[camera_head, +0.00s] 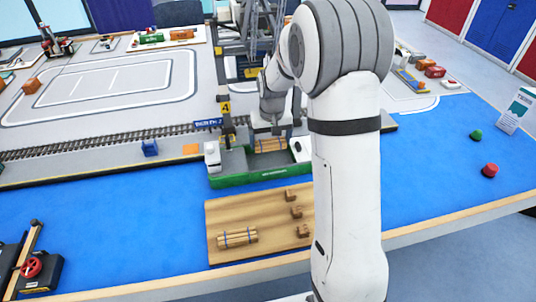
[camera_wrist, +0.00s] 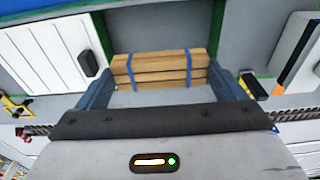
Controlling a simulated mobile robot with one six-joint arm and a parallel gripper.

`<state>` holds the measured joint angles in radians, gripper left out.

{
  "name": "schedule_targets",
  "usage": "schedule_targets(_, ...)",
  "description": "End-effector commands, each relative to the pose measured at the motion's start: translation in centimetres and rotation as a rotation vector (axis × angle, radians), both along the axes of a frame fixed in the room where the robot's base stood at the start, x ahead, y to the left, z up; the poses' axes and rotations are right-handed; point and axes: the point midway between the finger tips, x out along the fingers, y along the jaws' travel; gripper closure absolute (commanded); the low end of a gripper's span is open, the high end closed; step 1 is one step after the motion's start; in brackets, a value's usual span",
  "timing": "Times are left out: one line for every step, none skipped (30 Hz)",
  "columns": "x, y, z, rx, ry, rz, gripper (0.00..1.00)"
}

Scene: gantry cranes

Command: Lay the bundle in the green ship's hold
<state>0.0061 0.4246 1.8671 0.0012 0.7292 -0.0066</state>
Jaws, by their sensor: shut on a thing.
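A bundle of wooden planks (camera_wrist: 160,76) with two blue straps lies between the two fingers of my gripper (camera_wrist: 163,80), which is shut on it across its ends. In the head view the bundle (camera_head: 270,145) shows low inside the green ship (camera_head: 255,178), under my gripper (camera_head: 271,128). The grey hold floor (camera_wrist: 150,27) shows beyond the bundle in the wrist view. I cannot tell whether the bundle touches that floor. The ship's right end is partly hidden by my arm.
A wooden board (camera_head: 225,212) in front of the ship carries another strapped bundle (camera_head: 238,237) and several small brown blocks. A crane (camera_head: 243,40) stands behind the ship. Rails (camera_head: 90,147) run along the quay. Blue water surface lies open on the left.

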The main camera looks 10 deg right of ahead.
Motion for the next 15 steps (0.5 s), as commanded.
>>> schedule_targets(-0.1,0.0,-1.1,0.000,0.004,0.001,0.33)
schedule_targets(-0.1,0.0,-1.6,0.000,0.005,0.001,0.33)
schedule_targets(0.0,0.0,-2.1,0.000,0.002,0.001,0.33)
schedule_targets(0.0,0.1,-2.4,0.000,0.002,0.001,0.33)
schedule_targets(0.0,0.1,-2.7,0.000,0.002,0.001,0.33)
schedule_targets(0.0,0.1,-3.0,0.000,0.001,0.001,0.33)
schedule_targets(0.0,0.1,-3.2,0.000,0.000,0.001,0.33)
schedule_targets(0.0,0.1,-3.4,0.000,0.000,0.001,0.33)
schedule_targets(0.0,0.1,-3.7,0.000,0.001,0.001,0.33)
schedule_targets(0.0,0.1,-4.0,0.000,0.002,0.001,0.33)
schedule_targets(0.0,0.1,-4.4,0.000,0.002,0.001,0.33)
schedule_targets(-0.1,0.1,-5.0,0.000,0.003,0.001,0.33)
schedule_targets(-0.1,0.1,-5.5,0.000,0.004,0.001,0.33)
schedule_targets(-0.1,0.1,-5.9,0.000,0.004,0.001,0.33)
schedule_targets(0.0,0.1,-6.4,0.000,0.002,0.001,0.33)
